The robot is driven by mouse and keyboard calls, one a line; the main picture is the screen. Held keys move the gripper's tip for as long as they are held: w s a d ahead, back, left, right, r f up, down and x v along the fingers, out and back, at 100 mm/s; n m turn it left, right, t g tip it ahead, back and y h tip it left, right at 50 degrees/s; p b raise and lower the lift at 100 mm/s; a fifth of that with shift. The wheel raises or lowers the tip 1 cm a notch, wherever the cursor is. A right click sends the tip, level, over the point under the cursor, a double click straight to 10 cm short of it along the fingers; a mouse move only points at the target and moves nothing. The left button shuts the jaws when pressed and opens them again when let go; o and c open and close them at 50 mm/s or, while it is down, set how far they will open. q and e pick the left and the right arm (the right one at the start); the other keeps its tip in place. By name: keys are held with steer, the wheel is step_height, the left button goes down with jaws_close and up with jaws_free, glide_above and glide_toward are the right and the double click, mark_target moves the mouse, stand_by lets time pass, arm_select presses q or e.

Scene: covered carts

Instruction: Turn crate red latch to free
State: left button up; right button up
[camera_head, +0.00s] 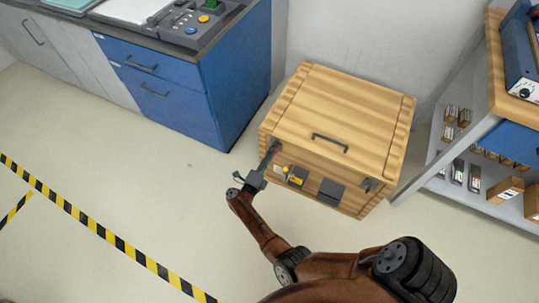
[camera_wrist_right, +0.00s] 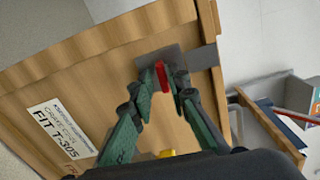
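The wooden crate (camera_head: 340,115) stands on the floor, its lid down. Its red latch handle (camera_head: 274,149) is at the upper left of the crate's front, mostly hidden by my right gripper (camera_head: 269,157). In the right wrist view the red handle (camera_wrist_right: 162,76) stands in front of a grey plate (camera_wrist_right: 174,54) near the crate's edge. The green fingers of my right gripper (camera_wrist_right: 163,80) close in on both sides of the red handle, with no clear gap. A second, dark latch (camera_head: 371,185) is at the front's right side. My left gripper is not in view.
The lid has a dark handle (camera_head: 330,142). The crate front carries a yellow part (camera_head: 295,181), a dark panel (camera_head: 331,191) and a printed label (camera_wrist_right: 62,130). A blue cabinet (camera_head: 170,85) stands left, a shelf unit (camera_head: 480,150) right. Floor at front left is clear, with striped tape (camera_head: 95,228).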

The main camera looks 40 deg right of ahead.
steer(key=shift+o, duration=0.8)
steer(key=shift+r, duration=0.1)
